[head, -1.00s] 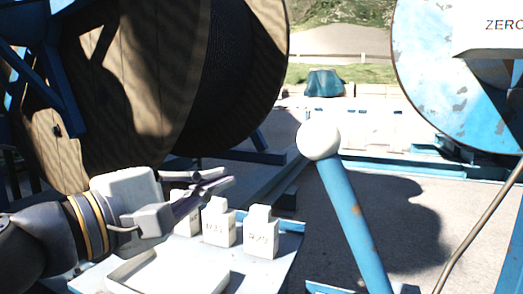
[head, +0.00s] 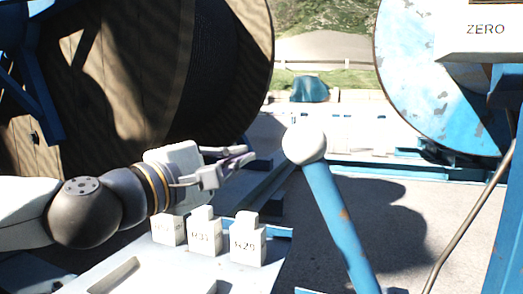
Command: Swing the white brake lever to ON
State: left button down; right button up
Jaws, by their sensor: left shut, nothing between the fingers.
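A lever with a white ball knob (head: 304,145) on a blue shaft (head: 338,222) stands at the centre right of the head view, leaning so its top is to the left. No ON mark shows in this view. My left gripper (head: 250,156) points right at the knob's height, just left of it, with a visible gap in the picture. Its fingers are shut and hold nothing. Whether it is nearer or farther than the knob is hard to tell. My right gripper is out of view.
White labelled blocks (head: 248,244) stand on a pale bench (head: 271,275) below my left gripper. A large wooden reel (head: 150,80) fills the upper left. A blue disc (head: 430,75) and a ZERO sign (head: 487,29) are at right, with a thin bent rod (head: 470,218). Open ground lies right of the lever.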

pick_arm(q)
jog(key=shift+w+d+r, duration=0.15)
jog(key=shift+w+d, duration=0.05)
jog(key=shift+d, duration=0.5)
jog(key=shift+w+d+r, duration=0.15)
jog(key=shift+w+d, duration=0.1)
jog(key=shift+d, duration=0.45)
jog(key=shift+w+d+r, duration=0.15)
jog(key=shift+w+d, duration=0.05)
jog(key=shift+d, duration=0.5)
jog(key=shift+p, duration=0.3)
